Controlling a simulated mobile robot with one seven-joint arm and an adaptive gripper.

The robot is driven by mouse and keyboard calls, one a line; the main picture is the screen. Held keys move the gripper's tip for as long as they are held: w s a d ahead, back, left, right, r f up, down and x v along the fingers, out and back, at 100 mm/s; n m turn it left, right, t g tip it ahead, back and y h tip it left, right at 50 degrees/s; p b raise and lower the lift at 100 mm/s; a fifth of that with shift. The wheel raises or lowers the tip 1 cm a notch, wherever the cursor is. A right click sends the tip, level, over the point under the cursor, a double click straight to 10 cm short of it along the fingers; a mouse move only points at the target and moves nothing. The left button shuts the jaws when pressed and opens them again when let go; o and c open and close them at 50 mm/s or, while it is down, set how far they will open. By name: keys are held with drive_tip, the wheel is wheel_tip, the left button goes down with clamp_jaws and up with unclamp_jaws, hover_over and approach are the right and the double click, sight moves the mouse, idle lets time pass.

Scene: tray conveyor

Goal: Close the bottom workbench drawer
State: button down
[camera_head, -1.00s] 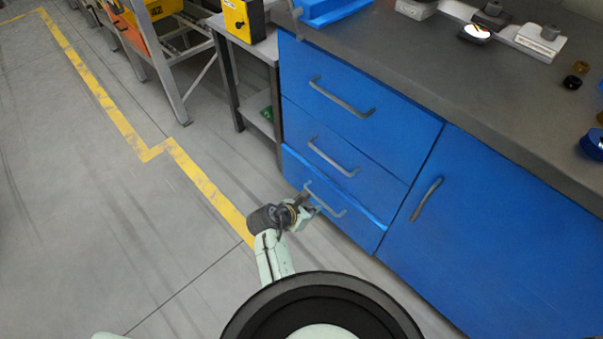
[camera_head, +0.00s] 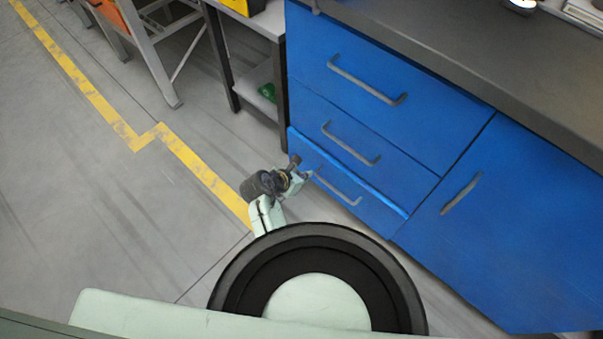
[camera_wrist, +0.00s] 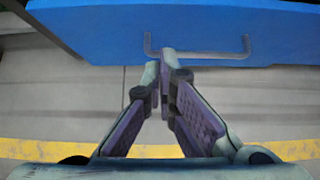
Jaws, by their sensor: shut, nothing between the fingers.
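The bottom drawer (camera_head: 372,211) of the blue workbench stands slightly out from the drawers above; a strip of its top edge shows. Its grey bar handle (camera_head: 338,189) is on the front. My gripper (camera_head: 305,174) is at the left end of this handle in the head view, shut and empty. In the wrist view, the shut fingertips (camera_wrist: 164,54) overlap the handle (camera_wrist: 205,55) near its left part, in front of the blue drawer front (camera_wrist: 200,25). I cannot tell whether they touch it.
The middle drawer (camera_head: 385,165) and top drawer (camera_head: 420,110) look shut. A blue cupboard door (camera_head: 500,230) is to the right. A small side table (camera_head: 250,25) stands left of the bench. Grey floor (camera_head: 90,200) with a yellow line (camera_head: 190,160) is open to the left.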

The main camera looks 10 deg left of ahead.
sight(327, 161)
drive_tip(key=w+d+f, duration=0.1)
drive_tip(key=w, duration=0.1)
drive_tip(key=w+d+f, duration=0.1)
drive_tip(key=w+d, duration=0.1)
drive_tip(key=w+d+f, duration=0.1)
drive_tip(key=w+f, duration=0.1)
drive_tip(key=shift+d, duration=0.15)
drive_tip(key=shift+w+d, duration=0.2)
drive_tip(key=shift+w, duration=0.1)
drive_tip(key=shift+w+d+r+p, duration=0.15)
drive_tip(key=shift+w+d+p, duration=0.45)
drive_tip(key=shift+w, duration=0.15)
drive_tip(key=shift+w+d, duration=0.15)
drive_tip(key=shift+w, duration=0.15)
